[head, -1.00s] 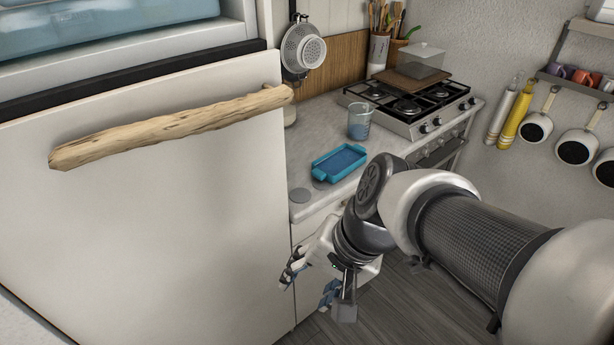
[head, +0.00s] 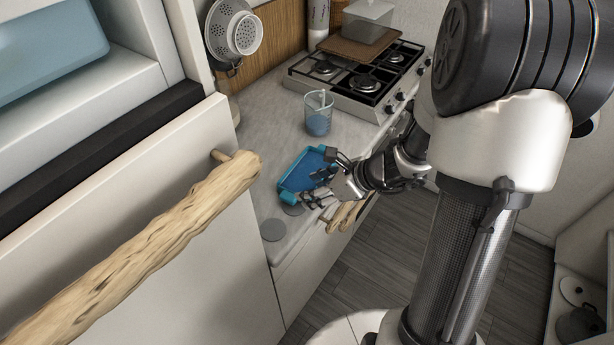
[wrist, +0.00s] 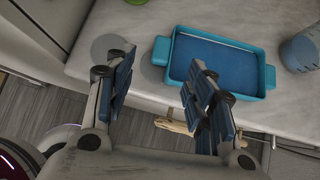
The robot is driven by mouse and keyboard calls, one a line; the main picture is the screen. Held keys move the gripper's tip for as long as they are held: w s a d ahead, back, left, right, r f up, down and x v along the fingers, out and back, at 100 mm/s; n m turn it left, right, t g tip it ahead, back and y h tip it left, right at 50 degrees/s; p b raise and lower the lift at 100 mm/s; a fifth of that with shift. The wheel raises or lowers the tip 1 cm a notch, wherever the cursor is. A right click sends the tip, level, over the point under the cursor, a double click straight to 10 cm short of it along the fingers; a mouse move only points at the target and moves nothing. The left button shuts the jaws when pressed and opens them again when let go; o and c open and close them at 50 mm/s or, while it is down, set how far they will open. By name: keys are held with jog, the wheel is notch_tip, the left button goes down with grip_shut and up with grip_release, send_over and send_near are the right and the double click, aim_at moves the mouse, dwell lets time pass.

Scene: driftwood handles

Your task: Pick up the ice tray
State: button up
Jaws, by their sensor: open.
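The ice tray is a blue rectangular tray (head: 302,174) with teal rim and end handles, lying flat on the counter near its front edge. In the wrist view the tray (wrist: 235,62) is at upper right, its lower left part hidden behind a finger. My gripper (head: 325,186) is at the tray's right side in the head view, near the counter edge. In the wrist view my gripper (wrist: 160,95) is open with nothing between its fingers. The right finger overlaps the tray in the picture; I cannot tell whether they touch.
A measuring cup (head: 319,113) with blue liquid stands behind the tray. Dark round discs (head: 273,230) lie in front of it. The stove (head: 359,76) is farther back. A driftwood handle (head: 150,240) sticks out at left; a smaller one (head: 345,215) is below the counter edge.

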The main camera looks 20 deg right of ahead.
aim_at(289, 195)
jog(key=b+x, duration=0.1)
jog(key=x, duration=0.4)
jog(key=shift+w+f+b, duration=0.1)
jog(key=shift+b, duration=0.2)
jog(key=b+x, duration=0.1)
jog(key=x, duration=0.1)
jog(key=b+x, duration=0.1)
jog(key=x, duration=0.1)
jog(key=shift+w+d+f, duration=0.15)
jog(key=shift+f, duration=0.15)
jog(key=shift+w+a+f, duration=0.2)
jog(key=shift+w, duration=0.05)
jog(key=shift+c, duration=0.2)
grip_shut()
jog(key=shift+r, duration=0.1)
